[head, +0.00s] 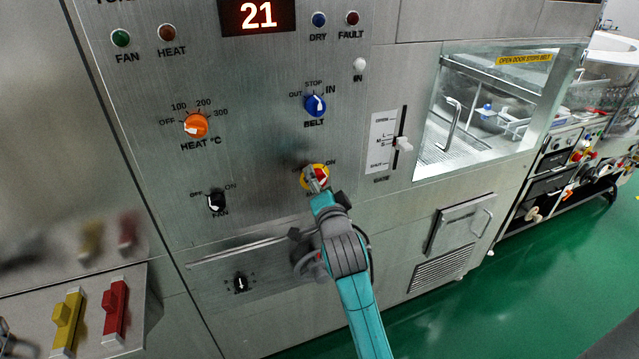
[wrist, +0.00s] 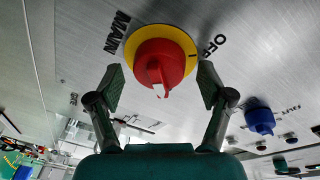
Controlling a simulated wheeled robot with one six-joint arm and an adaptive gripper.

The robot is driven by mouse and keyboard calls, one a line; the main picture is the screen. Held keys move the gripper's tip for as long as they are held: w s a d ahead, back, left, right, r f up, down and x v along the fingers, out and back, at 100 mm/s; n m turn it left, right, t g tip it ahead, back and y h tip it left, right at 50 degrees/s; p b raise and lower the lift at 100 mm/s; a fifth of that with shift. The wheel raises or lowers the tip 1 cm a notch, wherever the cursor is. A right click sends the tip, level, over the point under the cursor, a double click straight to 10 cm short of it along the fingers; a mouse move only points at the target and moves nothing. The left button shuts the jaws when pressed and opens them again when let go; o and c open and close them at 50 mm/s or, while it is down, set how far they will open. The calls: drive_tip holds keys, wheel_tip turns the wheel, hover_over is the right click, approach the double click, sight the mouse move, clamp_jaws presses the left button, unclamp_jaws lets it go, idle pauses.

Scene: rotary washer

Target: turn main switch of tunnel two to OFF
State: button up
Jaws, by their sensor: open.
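The main switch is a red knob on a yellow round plate (head: 318,172) on the steel panel in the head view. In the wrist view the red knob (wrist: 160,66) fills the upper middle, with "MAIN" printed to its left and "OFF" to its right. Its pointed grip shows at its lower edge. My gripper (wrist: 158,85) is open, with one finger on each side of the knob and visible gaps between fingers and knob. In the head view my gripper (head: 316,188) is in front of the switch and hides its lower part and label.
The blue belt knob (head: 315,105) is above the switch, and the orange heat knob (head: 196,125) is at upper left. The black fan knob (head: 216,202) is to the left. A white slider (head: 403,144) and a glass window are to the right. Green floor is free at lower right.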

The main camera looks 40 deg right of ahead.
drive_tip(key=c, duration=1.2)
drive_tip(key=shift+o, duration=0.2)
drive_tip(key=shift+n, duration=0.3)
drive_tip(key=n+t, duration=0.1)
drive_tip(key=n, duration=0.2)
drive_tip(key=shift+n, duration=0.4)
drive_tip(key=n, duration=0.4)
drive_tip(key=shift+a+n+t, duration=0.1)
drive_tip(key=shift+n+t, duration=0.3)
drive_tip(key=n+y, duration=0.1)
drive_tip(key=n, duration=0.4)
drive_tip(key=shift+f+t, duration=0.1)
drive_tip(key=shift+t, duration=0.3)
drive_tip(key=shift+a+n+t+y, duration=0.1)
drive_tip(key=shift+n+t+y, duration=0.35)
drive_tip(key=shift+n, duration=2.35)
drive_tip(key=shift+f, duration=0.1)
